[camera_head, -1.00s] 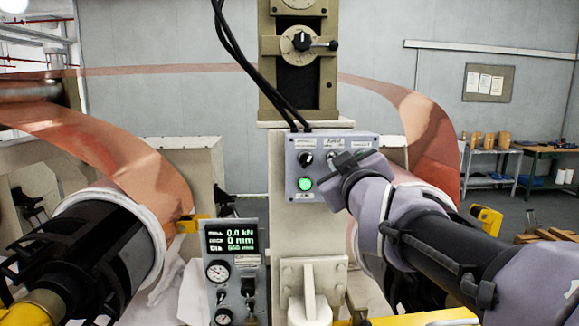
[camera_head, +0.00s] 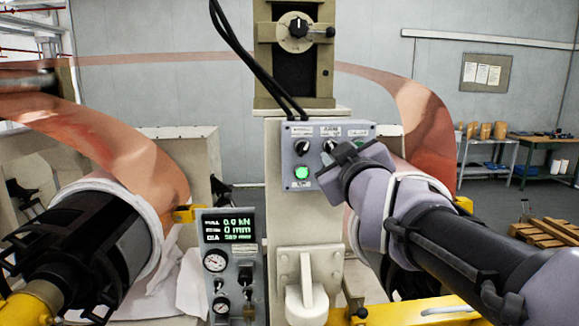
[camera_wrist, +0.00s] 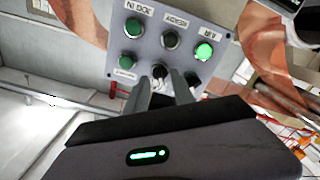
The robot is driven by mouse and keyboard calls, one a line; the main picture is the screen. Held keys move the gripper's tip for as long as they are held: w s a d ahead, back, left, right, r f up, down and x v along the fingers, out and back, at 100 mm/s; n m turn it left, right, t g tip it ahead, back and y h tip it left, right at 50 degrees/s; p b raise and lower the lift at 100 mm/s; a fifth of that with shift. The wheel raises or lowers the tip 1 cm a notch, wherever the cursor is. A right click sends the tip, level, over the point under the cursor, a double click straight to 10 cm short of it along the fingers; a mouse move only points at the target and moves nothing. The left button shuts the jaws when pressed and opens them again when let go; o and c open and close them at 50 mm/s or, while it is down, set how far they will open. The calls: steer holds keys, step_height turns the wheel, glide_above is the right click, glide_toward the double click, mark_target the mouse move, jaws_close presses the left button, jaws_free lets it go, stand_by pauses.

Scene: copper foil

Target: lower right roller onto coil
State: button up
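A grey control box (camera_head: 316,135) on the post carries several knobs and a lit green button (camera_head: 302,173). In the wrist view the panel (camera_wrist: 150,45) appears turned over, with the lit green button (camera_wrist: 204,50) at its right. My gripper (camera_head: 333,163) is in front of the box. In the wrist view its two fingers (camera_wrist: 159,88) stand apart, with the middle black-and-white knob (camera_wrist: 159,71) between or just beyond their tips; I cannot tell whether they touch it. The right coil (camera_head: 425,177) is partly hidden behind my arm. I cannot make out the right roller.
A display panel (camera_head: 230,227) with gauges reads 0.0 kN and 0 mm. Copper strip (camera_head: 110,140) curves down over the left drum. A white bracket (camera_head: 307,300) and yellow rail (camera_head: 440,305) are below the box. Wooden pallets (camera_head: 545,232) lie at the right.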

steer(key=s+p, duration=0.1)
steer(key=s, duration=1.4)
steer(key=shift+s, duration=0.35)
steer(key=s+a+f+m+g+b, duration=0.1)
steer(key=s+f+m+g+b, duration=0.2)
steer(key=f, duration=0.9)
steer(key=s+a+f+m+g+y+b, duration=0.1)
steer(key=s+f+m+g+b, duration=0.2)
steer(key=s+f, duration=0.4)
steer(key=s+a+f+m+g+y+b, duration=0.1)
steer(key=s+f+m+g+b, duration=0.2)
steer(key=f, duration=1.5)
steer(key=s+m+g, duration=0.1)
steer(key=s+g, duration=0.1)
steer(key=g, duration=0.1)
steer(key=shift+a+m+b, duration=0.3)
steer(key=shift+a+b, duration=0.05)
